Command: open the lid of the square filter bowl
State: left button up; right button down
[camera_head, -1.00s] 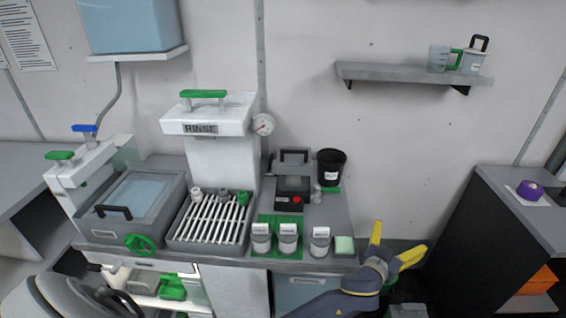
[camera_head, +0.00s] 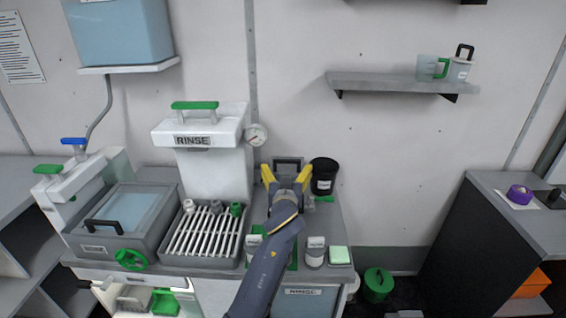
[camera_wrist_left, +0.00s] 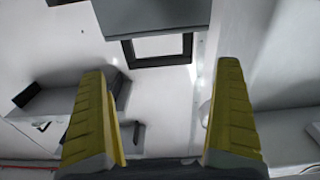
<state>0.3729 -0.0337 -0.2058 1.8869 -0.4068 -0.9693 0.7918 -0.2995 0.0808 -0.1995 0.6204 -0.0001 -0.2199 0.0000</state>
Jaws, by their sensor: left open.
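The square filter bowl seems to be the small dark box at the back of the counter in the head view; its upright dark handle (camera_head: 287,160) shows, but my arm hides most of its body. My left gripper (camera_head: 286,168) is open and empty, its yellow fingers to either side of the handle in that picture. In the left wrist view, a dark rectangular handle frame (camera_wrist_left: 160,62) on a grey block (camera_wrist_left: 150,15) lies between and beyond the open fingers. I cannot tell whether they touch it. The lid looks shut, though mostly hidden. My right gripper is not in view.
A black cup (camera_head: 323,178) stands close right of the bowl. The white RINSE tower (camera_head: 215,165) with a gauge (camera_head: 256,135) is at its left. A slatted rack (camera_head: 205,240) lies left.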

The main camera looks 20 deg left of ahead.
aim_at(286, 162)
pick_arm(q)
jog(key=shift+x, duration=2.75)
jog(key=shift+c, duration=0.6)
jog(key=c, duration=1.4)
jog(key=shift+a, duration=0.1)
